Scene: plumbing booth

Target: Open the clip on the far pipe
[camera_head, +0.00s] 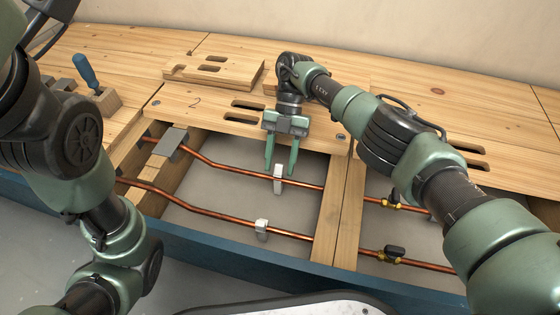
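The far copper pipe (234,172) runs across the opening in the wooden deck, below deck level. A pale grey clip (278,182) sits on it near the middle of the opening. My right gripper (281,170) is above this clip, pointing down with its green fingers apart. The clip's upper part shows between the fingertips; I cannot tell whether they touch it, or whether the clip is open. The near copper pipe (205,211) carries a similar pale clip (261,228). My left arm is at the left, but its gripper is out of view.
Wooden planks (340,222) border the opening on the right. Valves with black handles (394,251) sit on the pipes beyond them. A grey bracket (171,142) stands at the left.

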